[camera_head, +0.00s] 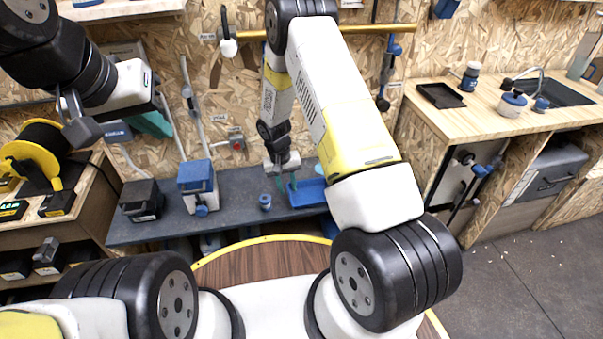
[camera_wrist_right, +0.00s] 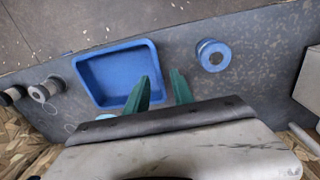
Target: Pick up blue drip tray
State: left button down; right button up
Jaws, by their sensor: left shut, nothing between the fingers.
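The blue drip tray (camera_head: 312,193) lies on the dark grey bench, and it also shows empty in the right wrist view (camera_wrist_right: 108,75). My right gripper (camera_head: 291,184) is at the tray's left end in the head view. In the right wrist view its green fingers (camera_wrist_right: 160,82) are open, with one over the tray's inside and one outside its right wall. No contact is visible, and I cannot tell how low the fingertips are. My left gripper (camera_head: 152,124) is shut and empty, raised at the left, with its green fingers partly visible.
A blue-and-white round part (camera_head: 265,202) stands beside the tray and also shows in the right wrist view (camera_wrist_right: 213,55). A blue-topped box (camera_head: 197,178) and a black box (camera_head: 142,200) stand further left on the dark bench (camera_head: 235,187). A wooden counter with a sink is at right.

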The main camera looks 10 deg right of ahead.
jog(key=f, duration=0.3)
jog(key=shift+d+f, duration=0.35)
grip_shut()
dwell(1.1)
